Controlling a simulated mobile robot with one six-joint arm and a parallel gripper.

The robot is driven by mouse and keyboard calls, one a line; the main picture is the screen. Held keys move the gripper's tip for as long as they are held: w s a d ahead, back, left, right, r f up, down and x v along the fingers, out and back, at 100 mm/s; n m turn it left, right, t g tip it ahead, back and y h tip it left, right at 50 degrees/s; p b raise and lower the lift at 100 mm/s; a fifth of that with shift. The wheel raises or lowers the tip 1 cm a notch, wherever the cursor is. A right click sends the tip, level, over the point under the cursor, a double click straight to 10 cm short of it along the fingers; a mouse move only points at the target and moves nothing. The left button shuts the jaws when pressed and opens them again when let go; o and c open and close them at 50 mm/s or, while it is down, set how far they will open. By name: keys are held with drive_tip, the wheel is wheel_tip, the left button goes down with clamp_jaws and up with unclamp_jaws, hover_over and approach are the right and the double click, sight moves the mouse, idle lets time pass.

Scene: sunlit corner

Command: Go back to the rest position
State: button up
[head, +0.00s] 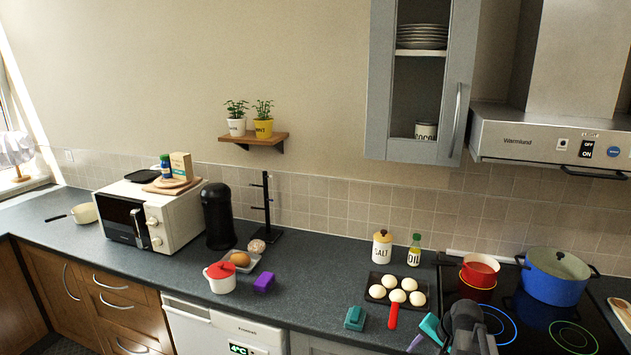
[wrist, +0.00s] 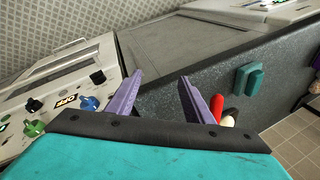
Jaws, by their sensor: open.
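My gripper (wrist: 160,76) shows in the wrist view with its two purple fingers apart and nothing between them. Its teal body fills the lower part of that view. In the head view my gripper (head: 416,341) is at the bottom edge, right of centre, beside the red handle of the egg tray and partly hidden by my dark arm. I cannot tell its exact height over the counter. A teal block (head: 355,318) sits on the counter to its left; a teal block also shows right of the fingers in the wrist view (wrist: 249,79).
The dark tray (head: 377,303) holds several white eggs. The hob at right bears a red pot (head: 480,271) and a blue pot (head: 553,277). A red-lidded white pot (head: 221,278) and purple block (head: 264,282) stand farther left. Counter between block and tray is clear.

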drive_tip(key=s+a+f+n+g+h, duration=0.2)
drive_tip(key=s+a+f+n+g, duration=0.2)
drive_tip(key=s+a+f+n, duration=0.8)
drive_tip(key=s+a+f+m+g+b, duration=0.1)
drive_tip(key=s+f+g+b, duration=0.1)
drive_tip(key=s+f+b, duration=0.5)
drive_tip(key=s+a+f+m+g+b, duration=0.1)
drive_tip(key=s+f+b, duration=0.5)
drive_tip(key=s+f, duration=1.2)
wheel_tip(320, 180, down, 8)
drive_tip(key=m+g, duration=0.1)
drive_tip(key=g, duration=0.1)
drive_tip(key=shift+a+g+b, duration=0.15)
drive_tip(key=shift+g+b, duration=0.15)
drive_tip(key=shift+b, duration=0.1)
drive_tip(key=shift+r, duration=0.1)
drive_tip(key=c, duration=0.4)
